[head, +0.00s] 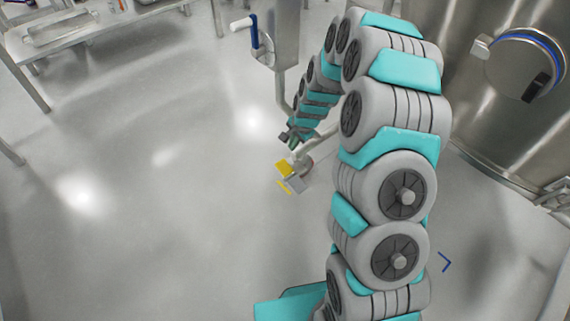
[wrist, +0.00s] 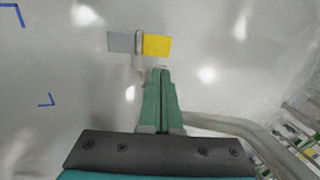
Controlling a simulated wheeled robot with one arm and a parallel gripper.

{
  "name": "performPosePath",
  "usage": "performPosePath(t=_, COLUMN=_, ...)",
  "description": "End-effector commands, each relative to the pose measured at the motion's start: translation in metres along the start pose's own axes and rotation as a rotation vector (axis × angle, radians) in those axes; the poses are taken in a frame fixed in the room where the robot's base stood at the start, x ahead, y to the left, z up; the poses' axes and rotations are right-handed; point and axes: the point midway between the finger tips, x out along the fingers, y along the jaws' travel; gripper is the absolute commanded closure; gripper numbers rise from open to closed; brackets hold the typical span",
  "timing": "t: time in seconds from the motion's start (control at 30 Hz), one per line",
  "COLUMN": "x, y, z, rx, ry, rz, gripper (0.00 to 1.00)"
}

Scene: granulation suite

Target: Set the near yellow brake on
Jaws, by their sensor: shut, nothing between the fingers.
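The near brake is a two-sided pedal low over the floor on a caster. Its yellow half (head: 284,168) and grey half (head: 295,183) show near the middle of the head view. In the wrist view the yellow half (wrist: 158,45) lies right of a pale bar, and the grey half (wrist: 121,42) left of it. My gripper (head: 290,137) is in the air just above the pedal. In the wrist view its green fingers (wrist: 161,72) are together and empty, with the tips just below the yellow half in the picture. I cannot tell whether they touch it.
A steel column with a blue-and-white handle (head: 243,23) stands behind my gripper. A curved tube (wrist: 215,122) runs right of my fingers. A large steel vessel (head: 470,110) stands at right, a bench (head: 75,40) at upper left. The left floor is clear.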

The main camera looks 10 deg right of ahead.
Motion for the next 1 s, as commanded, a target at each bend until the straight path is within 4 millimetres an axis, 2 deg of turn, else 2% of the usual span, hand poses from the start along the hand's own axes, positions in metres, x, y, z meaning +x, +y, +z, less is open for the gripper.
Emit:
performPosePath(t=0.27, x=0.022, y=0.0, z=-0.004, rx=0.021, ry=0.003, rz=-0.003, gripper=1.0)
performPosePath(t=0.8, x=0.107, y=0.001, z=-0.003, rx=0.019, ry=0.002, rz=-0.001, gripper=1.0)
performPosePath(t=1.0, x=0.132, y=-0.001, z=-0.005, rx=0.018, ry=0.006, rz=-0.005, gripper=1.0)
